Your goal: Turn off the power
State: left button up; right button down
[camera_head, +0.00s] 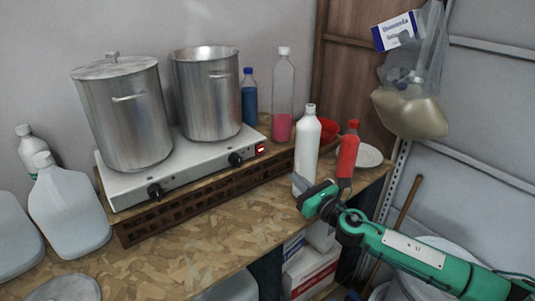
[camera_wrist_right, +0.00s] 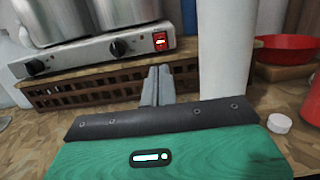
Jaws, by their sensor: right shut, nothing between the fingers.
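The grey hot plate (camera_head: 185,172) stands on a brown lattice rack on the worktop. Its red power switch (camera_head: 260,148) is at the right end of the front panel and looks lit. The switch also shows in the right wrist view (camera_wrist_right: 160,41), above and beyond my fingertips. Two black knobs (camera_head: 155,191) (camera_head: 235,160) sit on the same panel. My right gripper (camera_head: 301,188) is shut and empty, in front of and to the right of the switch, apart from it. Its closed fingers show in the wrist view (camera_wrist_right: 158,80). My left gripper is not in view.
Two metal pots (camera_head: 125,115) (camera_head: 208,95) stand on the plate. A white bottle (camera_head: 306,145) stands close beside my right gripper, with a red bottle (camera_head: 348,150) farther right. Clear worktop (camera_head: 215,235) lies in front of the rack.

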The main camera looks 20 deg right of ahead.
jog(key=shift+w, duration=0.1)
jog(key=p, duration=0.4)
send_near(261, 148)
jog(key=x, duration=0.5)
jog(key=shift+w, duration=0.35)
jog(key=shift+w+a+r, duration=0.1)
jog(key=shift+w+a, duration=0.15)
jog(key=shift+w, duration=0.3)
